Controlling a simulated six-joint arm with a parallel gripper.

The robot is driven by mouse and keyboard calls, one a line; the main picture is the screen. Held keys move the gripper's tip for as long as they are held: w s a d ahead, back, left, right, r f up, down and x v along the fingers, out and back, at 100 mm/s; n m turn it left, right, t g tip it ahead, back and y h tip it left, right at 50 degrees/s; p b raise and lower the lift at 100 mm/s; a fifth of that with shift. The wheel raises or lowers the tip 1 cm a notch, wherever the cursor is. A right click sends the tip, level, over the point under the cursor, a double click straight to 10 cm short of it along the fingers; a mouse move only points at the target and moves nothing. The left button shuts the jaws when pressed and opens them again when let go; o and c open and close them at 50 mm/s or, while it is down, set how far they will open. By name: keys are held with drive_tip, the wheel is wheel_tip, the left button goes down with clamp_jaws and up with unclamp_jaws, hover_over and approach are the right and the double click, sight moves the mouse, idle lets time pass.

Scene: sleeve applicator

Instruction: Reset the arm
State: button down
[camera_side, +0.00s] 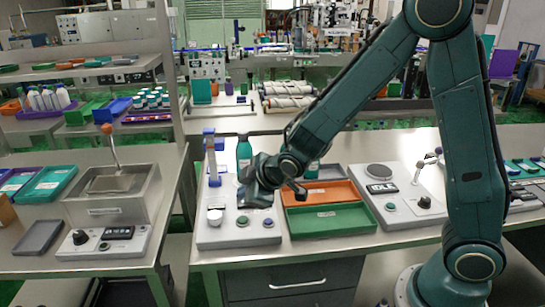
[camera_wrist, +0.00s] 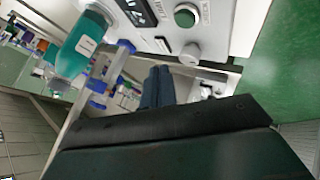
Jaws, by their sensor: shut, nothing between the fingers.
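My gripper (camera_side: 254,196) hangs over the front part of the white sleeve applicator (camera_side: 215,232), in front of its post with blue brackets (camera_side: 211,157). In the wrist view the two dark blue fingers (camera_wrist: 158,76) are together and empty. A teal bottle (camera_side: 243,154) with a white label stands upright behind the gripper; it also shows in the wrist view (camera_wrist: 80,45). The post with blue brackets shows there beside the bottle (camera_wrist: 107,67). I cannot tell whether the gripper touches the applicator.
To the gripper's right are an orange tray (camera_side: 322,192) and a green tray (camera_side: 330,219). A second bottle stands partly hidden behind my arm. A white scale-like unit (camera_side: 395,203) is farther right. A metal basin (camera_side: 118,193) is on the left bench, across a gap.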

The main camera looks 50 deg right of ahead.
drive_tip(key=s+d+r+m+g, duration=0.1)
drive_tip(key=s+d+r+m, duration=0.1)
drive_tip(key=s+r, duration=0.35)
drive_tip(key=s+d+r+m+g, duration=0.1)
drive_tip(key=s+d+r+m, duration=0.15)
drive_tip(key=s+r, duration=0.3)
drive_tip(key=s+r+m, duration=0.1)
drive_tip(key=s+m, duration=0.1)
drive_tip(key=s, duration=0.6)
drive_tip(key=s+r+m+g, duration=0.1)
drive_tip(key=s+r, duration=0.1)
drive_tip(key=s, duration=0.6)
drive_tip(key=shift+s+r+m+g, duration=0.25)
drive_tip(key=shift+s+m+g, duration=0.05)
drive_tip(key=shift+s+m, duration=0.05)
